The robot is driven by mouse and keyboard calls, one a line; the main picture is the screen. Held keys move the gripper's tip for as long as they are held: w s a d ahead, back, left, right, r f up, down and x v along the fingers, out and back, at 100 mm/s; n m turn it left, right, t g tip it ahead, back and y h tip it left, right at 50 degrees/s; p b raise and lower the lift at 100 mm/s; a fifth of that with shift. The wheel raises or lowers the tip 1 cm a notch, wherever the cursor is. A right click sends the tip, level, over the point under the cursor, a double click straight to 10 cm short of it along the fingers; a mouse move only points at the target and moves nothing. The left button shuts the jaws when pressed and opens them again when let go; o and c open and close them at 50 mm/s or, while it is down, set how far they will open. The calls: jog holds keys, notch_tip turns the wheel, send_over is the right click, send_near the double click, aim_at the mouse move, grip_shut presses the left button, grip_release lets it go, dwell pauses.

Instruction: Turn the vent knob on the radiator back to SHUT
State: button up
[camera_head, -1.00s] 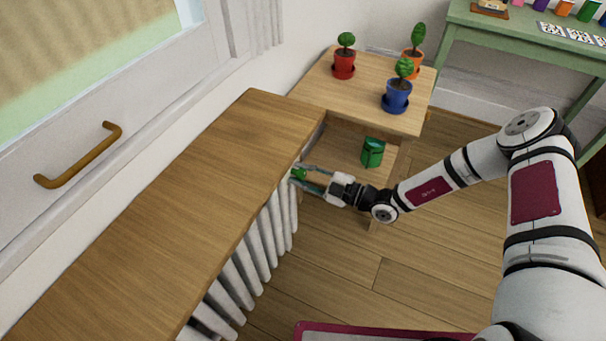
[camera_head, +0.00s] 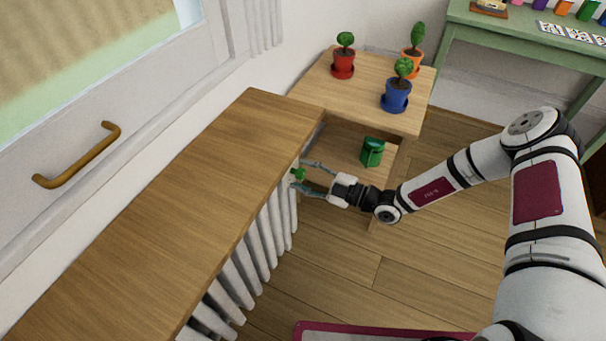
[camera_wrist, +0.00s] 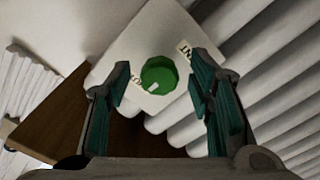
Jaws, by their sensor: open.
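The vent knob (camera_head: 298,174) is green and sits at the far end of the radiator (camera_head: 262,243), just under the wooden top. In the wrist view the round knob (camera_wrist: 160,75) is on a white plate (camera_wrist: 146,38), with a small white mark at its lower left. Printed lettering shows at the plate's right and lower left; the lower-left word is partly hidden and seems to end in "UT". The white mark lies on that lower-left side. My gripper (camera_wrist: 160,92) is open, its teal-padded fingers on either side of the knob with gaps showing.
A wooden top (camera_head: 170,215) covers the radiator. A side table (camera_head: 345,97) with several small potted plants stands behind, and a green container (camera_head: 372,152) is on its lower shelf. A green table (camera_head: 530,30) is at the back right. Floor is clear in front of the radiator.

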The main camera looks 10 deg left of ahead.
jog(key=v, duration=1.1)
jog(key=shift+d, duration=0.1)
jog(key=s+d+r+n+g+h, duration=0.1)
jog(key=s+r+n+g+h, duration=0.5)
jog(key=r+n, duration=0.7)
jog(key=s+d+r+n+g+h, duration=0.1)
jog(key=s+r+n+g, duration=0.3)
jog(key=s+r+n, duration=0.8)
jog(key=s+d+r+n+t+h, duration=0.2)
jog(key=s+d+r+n+h, duration=0.5)
jog(key=n, duration=0.5)
jog(key=s+d+r+n+t+h, duration=0.2)
jog(key=s+d+r+n+h, duration=0.15)
jog(key=s+n, duration=0.7)
notch_tip(320, 180, up, 24)
jog(key=w+d+n+t+p, duration=0.1)
jog(key=t+p, duration=0.3)
jog(key=p, duration=1.9)
jog(key=shift+w+n+p, duration=0.3)
jog(key=shift+n, duration=0.05)
